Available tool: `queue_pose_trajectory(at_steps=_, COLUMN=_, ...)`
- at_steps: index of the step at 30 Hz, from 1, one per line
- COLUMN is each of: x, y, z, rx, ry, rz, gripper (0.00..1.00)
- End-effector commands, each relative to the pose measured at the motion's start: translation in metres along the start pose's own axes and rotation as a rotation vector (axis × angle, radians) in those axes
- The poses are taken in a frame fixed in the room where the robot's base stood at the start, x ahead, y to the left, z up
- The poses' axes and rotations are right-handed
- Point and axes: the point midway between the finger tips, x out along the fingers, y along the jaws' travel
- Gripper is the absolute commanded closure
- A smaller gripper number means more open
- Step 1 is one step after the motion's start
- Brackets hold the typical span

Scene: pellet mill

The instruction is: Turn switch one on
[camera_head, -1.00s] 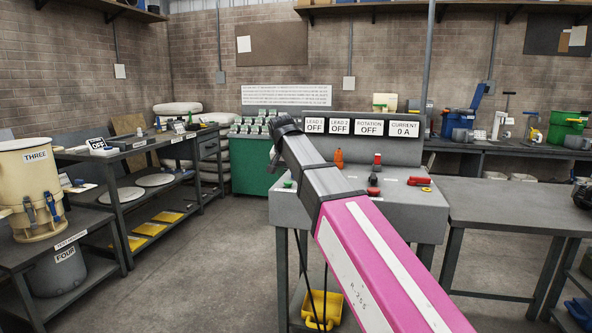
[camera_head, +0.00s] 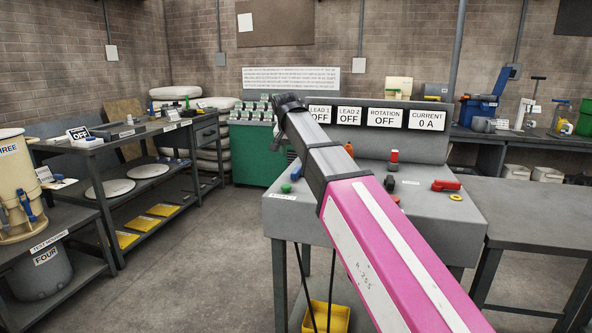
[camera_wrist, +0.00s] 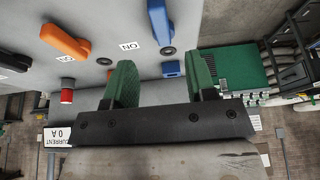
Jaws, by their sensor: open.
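The grey console (camera_head: 430,215) carries displays above it reading LEAD 1 OFF (camera_head: 319,114), LEAD 2 OFF, ROTATION OFF and CURRENT 0 A. In the wrist view, a blue lever switch (camera_wrist: 159,20) sits near the top with an ON label (camera_wrist: 130,46) beside it. An orange lever switch (camera_wrist: 65,38) is left of it. A smaller blue part (camera_wrist: 171,68) shows between my fingers. I cannot read which switch is number one. My gripper (camera_wrist: 160,66) has two green fingers, open and apart, with nothing held. In the head view my arm hides it.
A red-topped knob (camera_head: 393,158), a red handle (camera_head: 445,185), a yellow ring (camera_head: 456,197) and a green button (camera_head: 286,188) are on the console. A green cabinet (camera_head: 250,150) stands behind left. Shelved benches stand left. Open floor lies between.

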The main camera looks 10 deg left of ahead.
Motion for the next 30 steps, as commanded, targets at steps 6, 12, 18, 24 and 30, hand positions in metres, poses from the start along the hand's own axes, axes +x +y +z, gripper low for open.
queue_pose_trajectory(at_steps=6, x=0.033, y=0.000, z=0.000, rx=0.000, ry=-0.001, rz=0.001, gripper=0.49)
queue_pose_trajectory(at_steps=12, x=0.067, y=0.000, z=0.000, rx=0.000, ry=-0.002, rz=0.001, gripper=0.49)
queue_pose_trajectory(at_steps=18, x=0.090, y=0.000, z=0.000, rx=0.000, ry=-0.001, rz=0.001, gripper=0.49)
queue_pose_trajectory(at_steps=24, x=0.100, y=0.000, z=0.000, rx=0.000, ry=0.000, rz=0.000, gripper=0.49)
queue_pose_trajectory(at_steps=30, x=0.101, y=0.000, z=0.000, rx=0.000, ry=0.000, rz=0.000, gripper=0.49)
